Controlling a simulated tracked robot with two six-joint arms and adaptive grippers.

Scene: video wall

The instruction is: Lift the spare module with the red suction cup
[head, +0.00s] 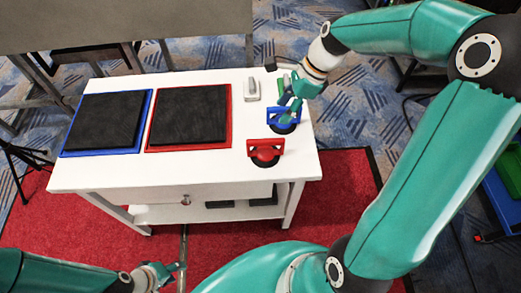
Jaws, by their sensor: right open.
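The red suction cup (265,151) stands on the white table near its right edge, with its handle up and a dark pad below. A black square module (188,115) lies on a red mat (148,146), and another black module (106,119) lies on a blue mat (88,154); I cannot tell which is the spare. My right gripper (286,101) is open at the blue suction cup (284,124), behind the red one, and partly covers it. Whether it touches the blue cup is unclear. My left gripper (172,272) is low in front of the table, away from the cups; its jaw state is unclear.
A grey device (252,91) stands at the table's back right, beside a green object (281,83) partly hidden by my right gripper. Dark flat pieces (220,204) lie on the lower shelf. The white table's (120,177) front strip is clear. A tripod (22,158) stands left.

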